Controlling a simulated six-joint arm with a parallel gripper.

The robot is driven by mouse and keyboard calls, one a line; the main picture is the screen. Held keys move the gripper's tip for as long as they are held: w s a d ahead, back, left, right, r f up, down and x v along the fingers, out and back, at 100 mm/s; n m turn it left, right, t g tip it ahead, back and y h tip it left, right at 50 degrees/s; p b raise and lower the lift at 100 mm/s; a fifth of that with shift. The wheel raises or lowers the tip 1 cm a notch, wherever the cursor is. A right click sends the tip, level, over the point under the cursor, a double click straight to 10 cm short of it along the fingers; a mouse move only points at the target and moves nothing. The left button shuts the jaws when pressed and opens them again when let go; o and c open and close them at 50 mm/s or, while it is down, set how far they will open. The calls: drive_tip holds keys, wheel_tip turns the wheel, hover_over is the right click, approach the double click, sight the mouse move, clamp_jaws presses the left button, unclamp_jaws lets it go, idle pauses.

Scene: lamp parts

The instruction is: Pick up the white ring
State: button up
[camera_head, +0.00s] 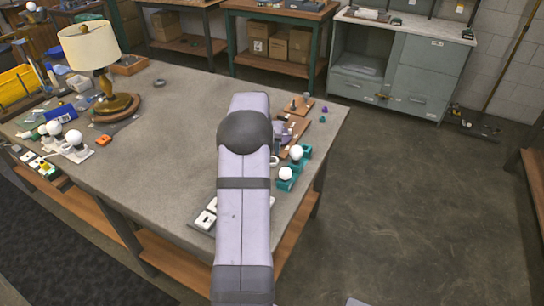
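A small white ring (274,161) lies at the right edge of my arm, on the right part of the grey workbench (175,140). It is small in view and close against the arm's outline, so I cannot tell how near my gripper is to it. My arm reaches up the middle of the picture over the bench. My gripper does not show; the arm seems to hide it. Another ring, dark grey (160,83), lies flat on the bench near its back edge.
White bulbs in teal holders (285,178) stand at the bench's right edge. A wooden board with small parts (298,105) lies behind them. A table lamp (92,52) and cluttered parts occupy the left. The bench's middle, left of my arm, is clear.

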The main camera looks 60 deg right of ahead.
drive_tip(key=shift+s+d+f+p, duration=0.2)
drive_tip(key=shift+s+d+f, duration=0.1)
drive_tip(key=shift+d+f, duration=0.25)
drive_tip(key=shift+s+d+f+p, duration=0.2)
drive_tip(key=shift+s+d+f, duration=0.1)
drive_tip(key=shift+d+f, duration=0.2)
drive_tip(key=shift+s+a+p+x, duration=0.15)
drive_tip(key=shift+p+x, duration=0.4)
drive_tip(key=shift+x, duration=0.3)
drive_tip(key=shift+s+a+p+x, duration=0.1)
drive_tip(key=shift+p+x, duration=0.45)
drive_tip(key=shift+x, duration=1.3)
drive_tip(key=shift+w, duration=0.1)
drive_tip(key=c, duration=1.1)
